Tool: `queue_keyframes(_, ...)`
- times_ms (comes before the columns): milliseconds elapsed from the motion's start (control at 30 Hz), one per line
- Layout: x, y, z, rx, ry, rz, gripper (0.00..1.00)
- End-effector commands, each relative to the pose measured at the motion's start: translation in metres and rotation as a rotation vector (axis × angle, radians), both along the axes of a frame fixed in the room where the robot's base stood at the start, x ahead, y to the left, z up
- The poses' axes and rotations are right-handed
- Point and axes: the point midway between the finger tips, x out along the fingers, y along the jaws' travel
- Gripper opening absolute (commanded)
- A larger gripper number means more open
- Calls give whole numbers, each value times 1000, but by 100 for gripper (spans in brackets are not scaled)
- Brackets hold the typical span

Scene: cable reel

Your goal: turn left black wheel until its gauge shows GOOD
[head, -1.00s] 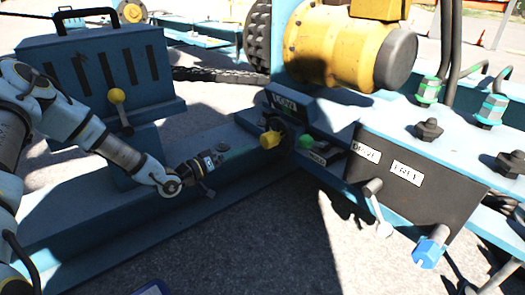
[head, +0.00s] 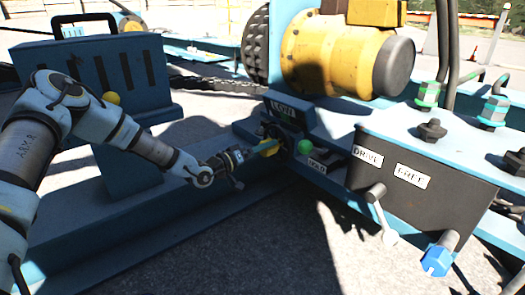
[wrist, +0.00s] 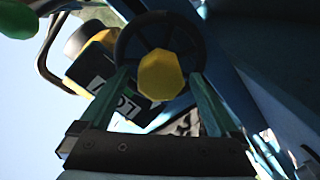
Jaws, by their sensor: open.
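The left black wheel (head: 268,130) has a yellow hub and sits low on the blue machine, mostly hidden behind my gripper in the head view. In the wrist view, the black wheel (wrist: 122,48) with its yellow hub (wrist: 162,76) faces me. My gripper (wrist: 160,80) is open, with a finger on each side of the hub, overlapping the wheel's lower rim. Contact cannot be told. It also shows in the head view (head: 268,148) right at the wheel. The gauge (head: 283,108) above the wheel reads LOW. It shows tilted in the wrist view (wrist: 126,103).
A green knob (head: 305,146) is close on the wheel's right, above a HOLD label (head: 318,165). A black panel marked DRIVE and FREE (head: 415,205) with a lever (head: 384,215) stands further right. A slotted blue box (head: 95,75) stands behind my arm.

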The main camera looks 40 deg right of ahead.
Motion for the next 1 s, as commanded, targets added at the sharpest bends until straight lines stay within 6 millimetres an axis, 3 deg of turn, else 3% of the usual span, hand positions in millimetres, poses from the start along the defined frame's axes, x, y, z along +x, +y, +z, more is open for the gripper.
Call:
queue_keyframes(67,0,0,0,0,0,0,97)
queue_keyframes(900,0,1,0,0,0,0,3)
queue_keyframes(1000,0,1,0,0,0,0,0)
